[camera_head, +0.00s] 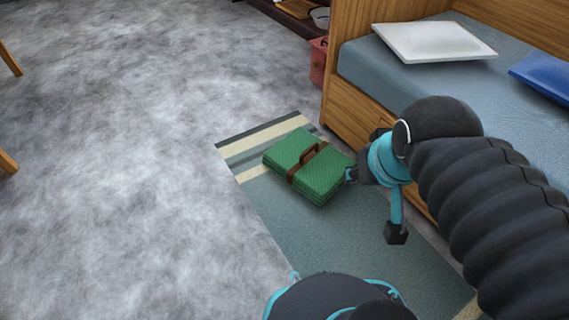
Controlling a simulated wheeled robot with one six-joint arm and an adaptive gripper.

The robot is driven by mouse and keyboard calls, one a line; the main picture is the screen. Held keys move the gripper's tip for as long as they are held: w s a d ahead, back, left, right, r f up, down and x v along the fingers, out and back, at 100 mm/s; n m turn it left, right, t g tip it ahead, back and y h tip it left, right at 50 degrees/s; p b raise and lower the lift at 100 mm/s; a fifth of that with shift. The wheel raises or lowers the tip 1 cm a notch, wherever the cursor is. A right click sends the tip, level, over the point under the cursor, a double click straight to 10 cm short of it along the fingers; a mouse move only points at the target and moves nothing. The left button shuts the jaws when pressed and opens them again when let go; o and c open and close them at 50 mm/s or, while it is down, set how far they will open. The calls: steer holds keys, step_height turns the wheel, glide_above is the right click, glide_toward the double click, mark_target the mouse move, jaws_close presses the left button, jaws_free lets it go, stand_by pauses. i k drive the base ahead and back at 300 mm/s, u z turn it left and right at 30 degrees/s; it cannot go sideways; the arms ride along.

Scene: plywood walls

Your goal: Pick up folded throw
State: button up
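The folded throw (325,174) is a green, textured, flat bundle with a brown strap and handle around its middle. It lies flat on the striped rug. My gripper (373,205) is at the right of the throw, with its two fingers spread apart and nothing visible between them. One fingertip shows close to the throw's right edge; I cannot tell whether it touches. The other finger is lower right, over the bare rug.
The rug (335,240) lies beside a wooden bed (350,120) with a blue-grey mattress, a white pillow (433,41) and a blue pillow (545,74). A reddish bin (318,62) stands at the bed's far end. The grey floor at left is clear; wooden legs show at the left edge.

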mark_target(308, 164)
steer(key=u, duration=1.55)
steer(key=i, duration=1.15)
steer(key=z, duration=1.8)
